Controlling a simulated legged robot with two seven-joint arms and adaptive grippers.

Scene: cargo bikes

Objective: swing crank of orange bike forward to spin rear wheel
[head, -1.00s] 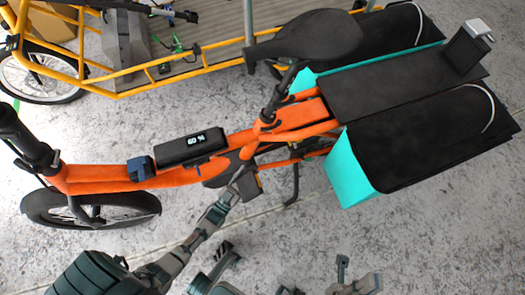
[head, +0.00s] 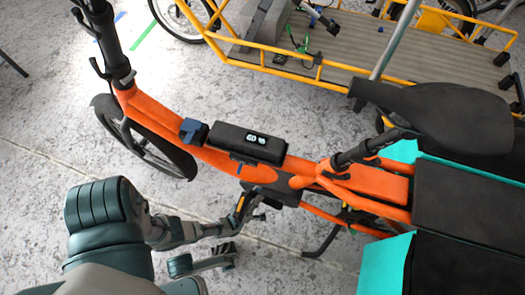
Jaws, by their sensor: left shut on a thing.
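The orange bike (head: 160,118) stands across the head view, front wheel (head: 150,140) at left and saddle (head: 435,112) at right. Its dark crank area (head: 272,193) is low on the near side of the frame. My left gripper (head: 242,213) reaches in from the lower left and is shut at the near-side pedal and crank. Its fingers partly cover them, so the exact grip point is unclear. The rear wheel (head: 368,222) shows only in part behind the orange frame and teal-edged bags. My right gripper is not clearly seen.
A kickstand (head: 322,240) reaches the floor. Teal and black bags (head: 385,268) fill the lower right. A yellow cargo bike (head: 290,75) stands behind. Speckled floor is clear at left.

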